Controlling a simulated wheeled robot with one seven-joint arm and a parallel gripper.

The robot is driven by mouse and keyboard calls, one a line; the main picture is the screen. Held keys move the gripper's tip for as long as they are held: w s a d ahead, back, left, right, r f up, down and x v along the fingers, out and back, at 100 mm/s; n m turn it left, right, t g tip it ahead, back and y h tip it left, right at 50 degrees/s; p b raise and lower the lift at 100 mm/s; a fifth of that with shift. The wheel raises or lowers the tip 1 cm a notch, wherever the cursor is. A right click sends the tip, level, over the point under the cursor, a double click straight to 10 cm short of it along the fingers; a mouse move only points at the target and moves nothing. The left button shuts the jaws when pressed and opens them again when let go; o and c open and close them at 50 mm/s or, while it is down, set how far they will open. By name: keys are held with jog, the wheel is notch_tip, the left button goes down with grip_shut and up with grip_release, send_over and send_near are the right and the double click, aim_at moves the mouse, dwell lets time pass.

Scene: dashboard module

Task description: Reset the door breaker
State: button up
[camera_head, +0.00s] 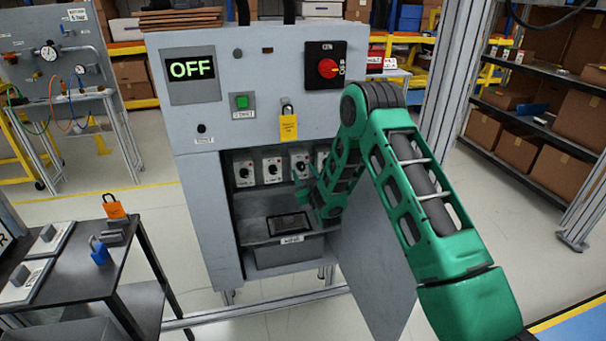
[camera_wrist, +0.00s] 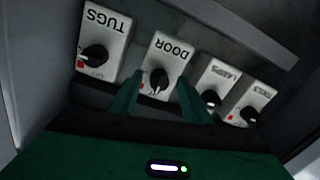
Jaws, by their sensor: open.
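The door breaker (camera_wrist: 170,52) is a light box with a black knob (camera_wrist: 158,83), labelled DOOR, upside down in the wrist view. In the head view the breakers sit in a row inside the cabinet; the door breaker (camera_head: 299,162) appears to be the third from the left. My gripper (camera_wrist: 158,77) is open, its green fingers on either side of the door knob. I cannot tell whether they touch it. In the head view my gripper (camera_head: 308,190) is inside the cabinet opening, partly hidden by my arm. The display (camera_head: 191,69) reads OFF.
The tugs breaker (camera_wrist: 103,38) and lamps breaker (camera_wrist: 215,82) flank the door breaker closely. The grey cabinet (camera_head: 215,220) encloses the row; its open door (camera_head: 375,275) hangs below my arm. A dark table (camera_head: 90,255) with padlocks stands at left.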

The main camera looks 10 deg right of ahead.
jog(key=shift+w, duration=0.5)
jog(key=c, duration=1)
jog(key=shift+c, duration=0.2)
